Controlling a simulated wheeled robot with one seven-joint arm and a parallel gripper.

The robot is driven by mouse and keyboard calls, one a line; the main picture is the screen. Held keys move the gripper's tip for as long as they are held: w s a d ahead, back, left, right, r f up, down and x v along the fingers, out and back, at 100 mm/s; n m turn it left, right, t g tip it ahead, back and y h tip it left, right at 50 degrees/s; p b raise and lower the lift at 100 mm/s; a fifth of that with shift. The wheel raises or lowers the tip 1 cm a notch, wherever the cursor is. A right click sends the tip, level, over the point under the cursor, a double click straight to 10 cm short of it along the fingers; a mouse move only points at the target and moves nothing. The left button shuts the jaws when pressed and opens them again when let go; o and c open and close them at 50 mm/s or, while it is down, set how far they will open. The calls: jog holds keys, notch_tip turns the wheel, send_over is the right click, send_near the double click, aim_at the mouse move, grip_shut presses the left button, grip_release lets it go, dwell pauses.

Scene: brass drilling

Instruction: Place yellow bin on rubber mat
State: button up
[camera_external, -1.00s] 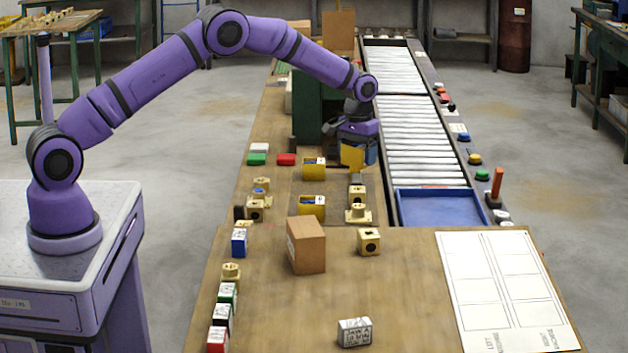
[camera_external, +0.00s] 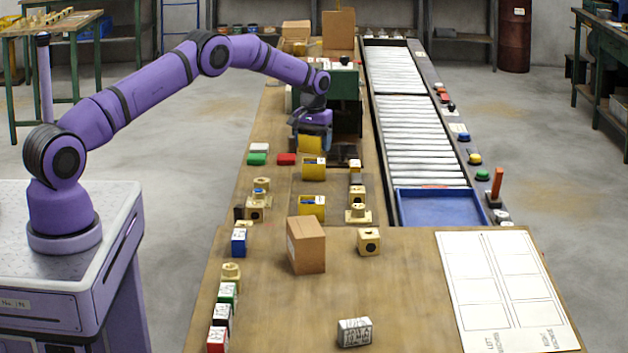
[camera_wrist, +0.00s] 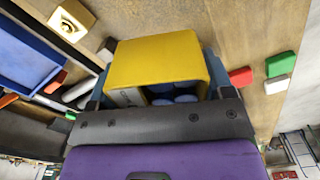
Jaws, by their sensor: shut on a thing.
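My gripper (camera_external: 312,136) is shut on a yellow bin (camera_external: 311,145), held in front of the green machine on the long bench. In the wrist view the held bin (camera_wrist: 155,58) fills the upper middle between my blue fingers, with rounded blue shapes showing at its opening. Two more yellow bins with labels stand nearer the camera, one just below the held bin (camera_external: 314,172) and one farther down (camera_external: 312,205). A slightly darker brown patch (camera_external: 335,190) lies around these two bins; I cannot tell whether it is the rubber mat.
Red (camera_external: 286,159), green (camera_external: 257,159) and white blocks lie to the left of my gripper. Brass parts (camera_external: 357,214) stand to the right of the bins. A cardboard box (camera_external: 306,246) stands on the front table. A blue tray (camera_external: 432,205) sits at the conveyor's end.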

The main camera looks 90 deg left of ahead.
aim_at(314, 194)
notch_tip(314, 194, down, 13)
jog(key=shift+r, duration=0.15)
dwell(0.4)
jog(key=o, duration=1)
jog(key=shift+c, duration=0.2)
notch_tip(314, 194, up, 12)
